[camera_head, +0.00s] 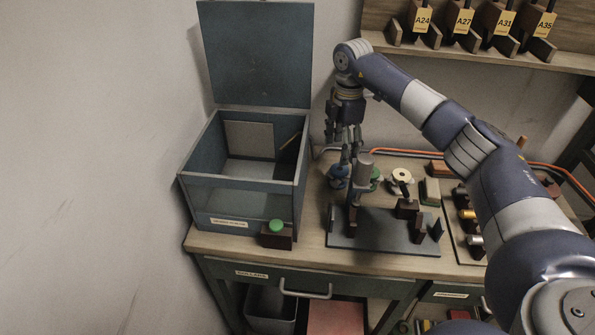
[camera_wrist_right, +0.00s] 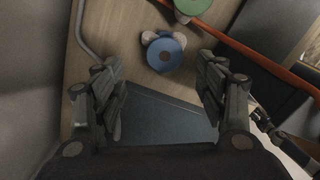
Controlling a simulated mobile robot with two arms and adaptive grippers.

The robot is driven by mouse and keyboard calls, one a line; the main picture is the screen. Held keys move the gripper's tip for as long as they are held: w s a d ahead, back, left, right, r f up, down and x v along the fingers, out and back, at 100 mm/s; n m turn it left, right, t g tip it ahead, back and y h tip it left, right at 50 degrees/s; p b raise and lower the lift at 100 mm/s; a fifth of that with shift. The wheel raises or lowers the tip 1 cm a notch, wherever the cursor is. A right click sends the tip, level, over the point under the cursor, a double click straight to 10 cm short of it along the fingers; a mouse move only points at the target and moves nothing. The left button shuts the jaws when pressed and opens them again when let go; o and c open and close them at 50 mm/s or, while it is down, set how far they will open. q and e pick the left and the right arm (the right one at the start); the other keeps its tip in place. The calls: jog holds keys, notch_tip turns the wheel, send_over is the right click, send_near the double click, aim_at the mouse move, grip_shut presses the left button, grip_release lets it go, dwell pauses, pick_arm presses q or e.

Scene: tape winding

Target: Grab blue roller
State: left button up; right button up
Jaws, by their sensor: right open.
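The blue roller (camera_head: 338,172) sits near the back of the worktable, left of the green roller (camera_head: 375,177). In the right wrist view the blue roller (camera_wrist_right: 164,54) shows as a round disc with a dark centre on a pale lobed holder. My right gripper (camera_head: 348,158) points down over the table, close to the blue roller. In its wrist view the two fingers (camera_wrist_right: 165,95) are wide apart with nothing between them; the roller lies beyond the tips. The green roller (camera_wrist_right: 191,7) is at the top edge there. My left gripper does not show.
A blue-grey open box (camera_head: 245,205) with a raised lid and a green button (camera_head: 276,226) stands at the left. A dark plate with a metal cylinder (camera_head: 363,167) is in front of the rollers. An orange cable (camera_head: 400,153) runs behind. A shelf (camera_head: 480,52) hangs above.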

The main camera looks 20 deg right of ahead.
aim_at(340, 168)
jog(key=f, duration=0.3)
jog(key=s+f, duration=0.1)
jog(key=shift+d+f+p, duration=0.25)
jog(key=shift+f+p, duration=0.1)
jog(key=shift+p, duration=0.05)
jog(key=shift+w+f, duration=0.15)
jog(key=shift+f, duration=0.15)
jog(key=shift+a+f, duration=0.15)
jog(key=shift+f, duration=0.2)
notch_tip(340, 168, down, 4)
jog(key=shift+a+r+p, duration=0.1)
jog(key=shift+r+p, duration=0.1)
jog(key=shift+p, duration=0.5)
jog(key=shift+f, duration=0.45)
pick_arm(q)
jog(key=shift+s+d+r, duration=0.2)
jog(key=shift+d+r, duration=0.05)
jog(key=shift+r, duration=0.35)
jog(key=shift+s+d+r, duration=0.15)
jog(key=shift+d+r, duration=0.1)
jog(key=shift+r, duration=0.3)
pick_arm(e)
jog(key=shift+r, duration=0.1)
jog(key=c, duration=1.2)
